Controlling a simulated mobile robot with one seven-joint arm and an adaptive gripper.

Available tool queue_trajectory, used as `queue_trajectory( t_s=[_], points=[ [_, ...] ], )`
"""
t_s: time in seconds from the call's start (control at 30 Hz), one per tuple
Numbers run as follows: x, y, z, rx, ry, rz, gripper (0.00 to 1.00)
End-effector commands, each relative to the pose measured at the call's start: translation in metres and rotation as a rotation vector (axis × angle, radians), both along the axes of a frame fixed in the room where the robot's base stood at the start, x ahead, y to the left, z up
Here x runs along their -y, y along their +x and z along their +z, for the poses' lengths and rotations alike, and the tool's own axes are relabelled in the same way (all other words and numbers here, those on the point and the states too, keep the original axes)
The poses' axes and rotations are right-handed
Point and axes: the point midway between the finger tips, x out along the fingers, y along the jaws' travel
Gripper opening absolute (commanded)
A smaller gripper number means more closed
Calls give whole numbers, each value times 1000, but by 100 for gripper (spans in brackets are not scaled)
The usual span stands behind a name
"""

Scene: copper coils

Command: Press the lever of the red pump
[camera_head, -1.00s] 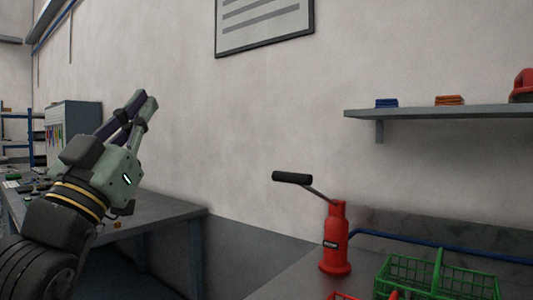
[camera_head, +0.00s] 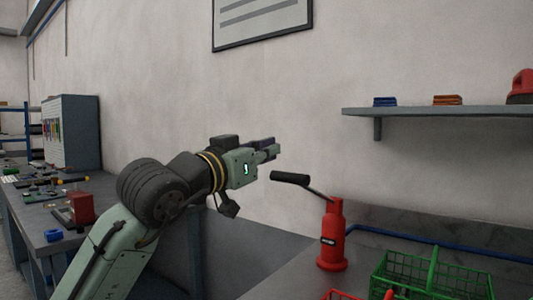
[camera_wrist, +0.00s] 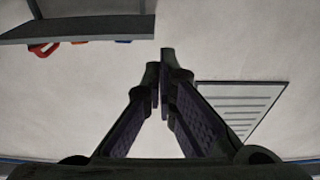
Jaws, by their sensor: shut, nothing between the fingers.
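The red pump (camera_head: 332,240) stands upright on the grey bench at the right in the head view. Its lever, with a black grip (camera_head: 290,178), slants up and to the left from the pump's top. My gripper (camera_head: 274,148) is shut and empty. In the head view it appears just above and slightly left of the black grip; I cannot tell the gap in depth. In the wrist view my gripper (camera_wrist: 163,95) has its fingers together against the wall, and the pump is not in that view.
A green wire basket (camera_head: 420,275) stands right of the pump, with part of a red basket (camera_head: 343,295) at the lower edge. A wall shelf (camera_head: 440,112) holds small stacks and a red item. A cluttered table (camera_head: 35,215) lies at the left.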

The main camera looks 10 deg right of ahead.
Motion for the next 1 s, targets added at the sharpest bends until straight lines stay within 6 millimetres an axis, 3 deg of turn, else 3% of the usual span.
queue_trajectory(
  t_s=[0.3,0.4,0.6,1.0],
  points=[
    [54,42,13,-1,2,0,0],
    [50,42,-6,-2,1,3,0],
    [48,38,-25,-1,-1,1,0],
    [48,37,-30,-1,-1,1,0]
  ],
)
